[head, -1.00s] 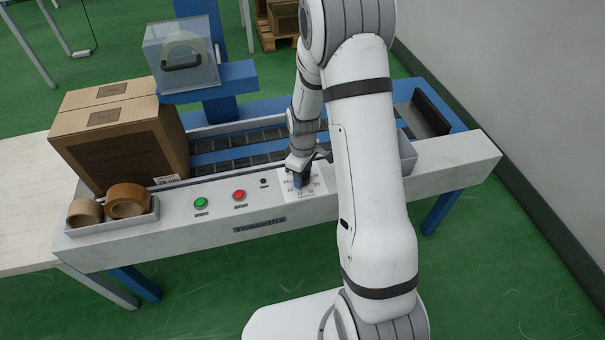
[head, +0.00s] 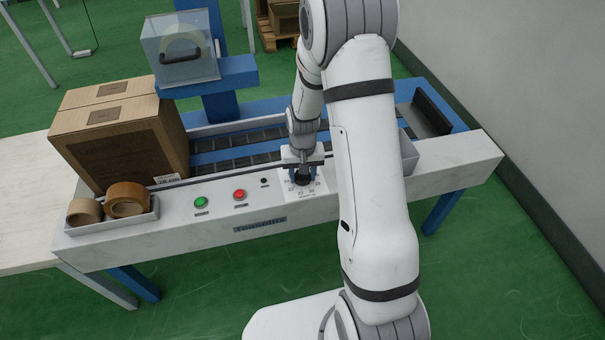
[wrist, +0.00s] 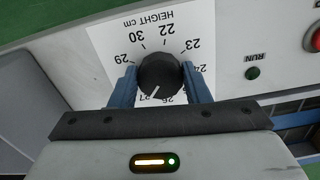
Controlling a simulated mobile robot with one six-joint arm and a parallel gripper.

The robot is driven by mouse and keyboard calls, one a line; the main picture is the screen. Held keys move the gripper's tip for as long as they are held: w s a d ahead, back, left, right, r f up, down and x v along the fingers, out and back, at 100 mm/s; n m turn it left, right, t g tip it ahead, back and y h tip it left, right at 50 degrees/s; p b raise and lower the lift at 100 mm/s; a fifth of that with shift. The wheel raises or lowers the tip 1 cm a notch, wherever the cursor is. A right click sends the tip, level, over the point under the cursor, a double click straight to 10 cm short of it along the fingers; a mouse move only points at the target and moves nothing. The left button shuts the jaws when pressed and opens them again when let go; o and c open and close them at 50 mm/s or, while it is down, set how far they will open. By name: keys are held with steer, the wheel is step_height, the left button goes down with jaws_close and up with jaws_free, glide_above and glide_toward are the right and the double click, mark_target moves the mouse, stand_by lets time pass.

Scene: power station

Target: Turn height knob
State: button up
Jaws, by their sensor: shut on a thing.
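The round black height knob (wrist: 160,74) sits on a white dial plate (wrist: 205,30) marked "HEIGHT cm", with printed numbers from 22 to 30. A white mark on the knob points at the side near 26 and 27; the exact reading is hard to tell. My gripper (wrist: 162,82) is shut on the knob, with one blue finger on each side of it. In the head view my gripper (head: 302,176) reaches down to the dial plate (head: 304,194) on the machine's front panel; the knob there is partly hidden.
A green button (head: 201,202) and a red button (head: 239,195) are left of the dial. A carton (head: 120,135) stands on the conveyor, below and left of a clear-covered head unit (head: 180,48). Tape rolls (head: 126,199) lie in a tray at the left.

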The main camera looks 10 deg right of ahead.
steer(key=m, duration=0.3)
steer(key=shift+w+a+m, duration=0.1)
steer(key=shift+m, duration=2.1)
steer(key=o, duration=1)
step_height(320, 180, up, 8)
steer(key=shift+f+p, duration=0.1)
steer(key=shift+p, duration=0.5)
